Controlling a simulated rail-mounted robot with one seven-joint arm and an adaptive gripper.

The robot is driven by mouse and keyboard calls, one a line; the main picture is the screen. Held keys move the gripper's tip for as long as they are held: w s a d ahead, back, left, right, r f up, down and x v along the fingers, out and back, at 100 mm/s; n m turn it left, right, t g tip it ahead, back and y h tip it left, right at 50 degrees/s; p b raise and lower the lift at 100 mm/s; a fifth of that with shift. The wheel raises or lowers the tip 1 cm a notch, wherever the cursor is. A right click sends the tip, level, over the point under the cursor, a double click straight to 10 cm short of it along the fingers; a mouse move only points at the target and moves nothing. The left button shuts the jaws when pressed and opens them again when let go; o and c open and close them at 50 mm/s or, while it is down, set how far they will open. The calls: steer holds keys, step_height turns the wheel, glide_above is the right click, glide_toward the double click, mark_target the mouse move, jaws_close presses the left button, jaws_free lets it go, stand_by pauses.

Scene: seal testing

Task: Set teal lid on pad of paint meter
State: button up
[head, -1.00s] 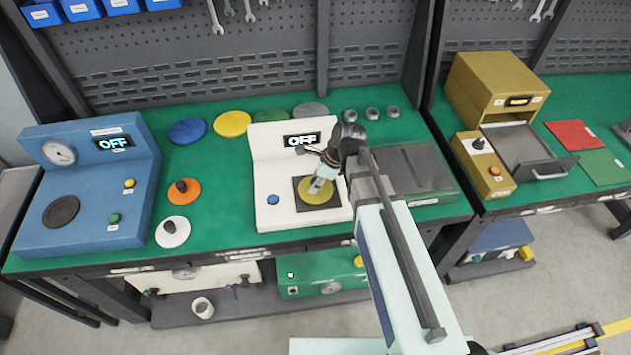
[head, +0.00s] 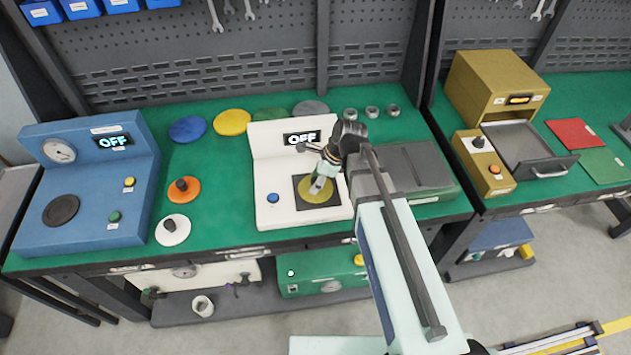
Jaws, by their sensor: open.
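My gripper (head: 318,188) is open and points down over the dark square pad (head: 301,197) of a white machine (head: 268,168) with an OFF display. An olive-yellow disc (head: 325,196) lies on that pad, right below my fingertips; I cannot tell whether they touch it. No label tells me which machine is the paint meter. I cannot make out a teal lid; my fingers and wrist hide part of the pad. An orange lid (head: 191,195) and a white lid (head: 173,231), both with dark knobs, lie to the left on the green bench.
A blue machine (head: 75,215) with a round dark pad stands at the left. Blue (head: 187,129), yellow (head: 232,122), green and grey discs lie behind. A dark flat box (head: 425,165) is right of my arm. Green bench (head: 222,185) is free left of the white machine.

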steer(key=b+v, duration=0.2)
steer(key=v, duration=0.9)
steer(key=shift+r, duration=0.25)
